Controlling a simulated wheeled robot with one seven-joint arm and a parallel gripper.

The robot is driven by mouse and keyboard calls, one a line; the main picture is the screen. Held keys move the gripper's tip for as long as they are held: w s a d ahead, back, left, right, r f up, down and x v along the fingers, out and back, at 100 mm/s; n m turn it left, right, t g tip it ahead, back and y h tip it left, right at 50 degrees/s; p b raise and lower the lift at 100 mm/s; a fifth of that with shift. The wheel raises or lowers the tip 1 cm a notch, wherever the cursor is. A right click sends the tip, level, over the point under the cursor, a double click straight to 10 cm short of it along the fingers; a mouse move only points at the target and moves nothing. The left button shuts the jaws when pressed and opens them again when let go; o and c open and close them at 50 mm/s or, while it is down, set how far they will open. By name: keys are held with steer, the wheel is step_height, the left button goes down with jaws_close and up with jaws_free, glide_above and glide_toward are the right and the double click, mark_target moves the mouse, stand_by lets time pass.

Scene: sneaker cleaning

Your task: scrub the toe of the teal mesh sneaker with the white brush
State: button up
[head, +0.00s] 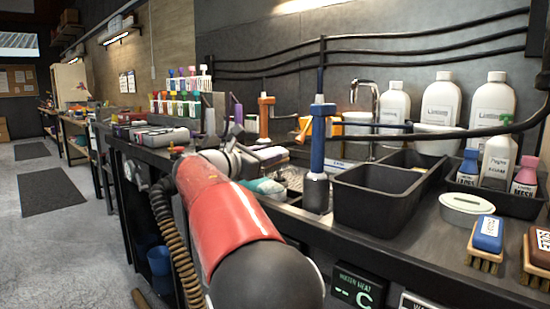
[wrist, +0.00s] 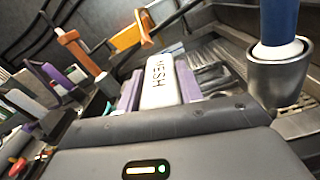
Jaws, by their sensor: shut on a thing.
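In the wrist view my gripper (wrist: 160,92) is shut on the white brush (wrist: 163,80), whose pale handle with the word MESH points away from the camera. Its bristles cannot be made out. In the head view my gripper (head: 250,146) is beyond my red arm, low over the bench, and the brush is too small to tell. A teal and white shape, apparently the teal mesh sneaker (head: 266,186), lies just in front of and below the gripper, partly hidden by my arm. I cannot tell whether the brush touches it.
A blue post tool in a dark cup (head: 316,192) stands close right of the sneaker. A black basin (head: 384,196) is further right, with white bottles (head: 440,100) behind. A blue-topped brush (head: 488,236) lies at front right. An orange post (head: 266,116) stands behind the gripper.

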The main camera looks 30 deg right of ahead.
steer(key=shift+d+r, duration=0.2)
steer(key=shift+r, duration=0.05)
steer(key=shift+s+r, duration=0.15)
steer(key=shift+r, duration=0.55)
steer(key=shift+s+r, duration=0.1)
steer(key=shift+r, duration=0.55)
steer(key=shift+f, duration=0.15)
steer(key=shift+w+a+f+b, duration=0.1)
steer(key=shift+w+f+b, duration=0.2)
steer(key=shift+f+b, duration=0.6)
steer(key=shift+w+a+f+b, duration=0.1)
steer(key=shift+w+f+b, duration=0.15)
steer(key=shift+f, duration=1.1)
steer(key=shift+w+a+f+b, duration=0.1)
steer(key=shift+w+f+b, duration=0.2)
steer(key=shift+f+b, duration=0.6)
steer(key=shift+w+f, duration=0.15)
steer(key=shift+f, duration=0.65)
